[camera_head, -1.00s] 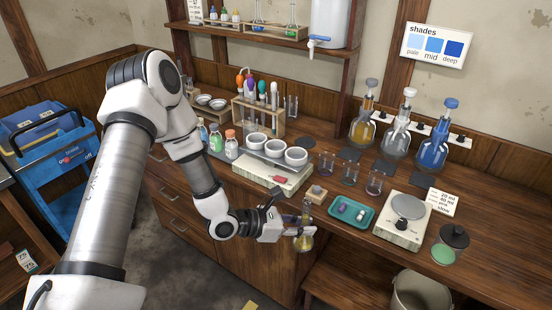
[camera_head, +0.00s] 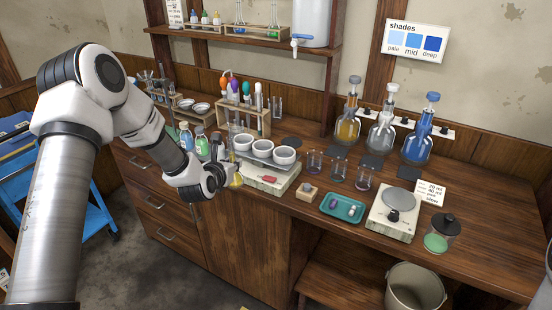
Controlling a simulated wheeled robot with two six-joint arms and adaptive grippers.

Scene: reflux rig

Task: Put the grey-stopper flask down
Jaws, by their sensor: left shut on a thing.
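My left gripper (camera_head: 229,166) is shut on a small flask (camera_head: 236,182) with yellow liquid in its bulb. It holds the flask near the front edge of the wooden bench, just left of the white hotplate with the cups. The flask looks about upright. Its upper part is thin and partly hidden by the gripper, so I cannot make out its stopper or tell whether its base touches anything. My wrist hides much of the fingers. My right gripper is not in view.
The hotplate (camera_head: 268,181) carries several white cups. A test-tube rack (camera_head: 263,126) stands behind, and small bottles (camera_head: 202,144) stand to the left. A wooden block (camera_head: 307,193), teal tray (camera_head: 342,207) and balance (camera_head: 392,218) lie to the right. Large stoppered bottles (camera_head: 381,136) stand at the back.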

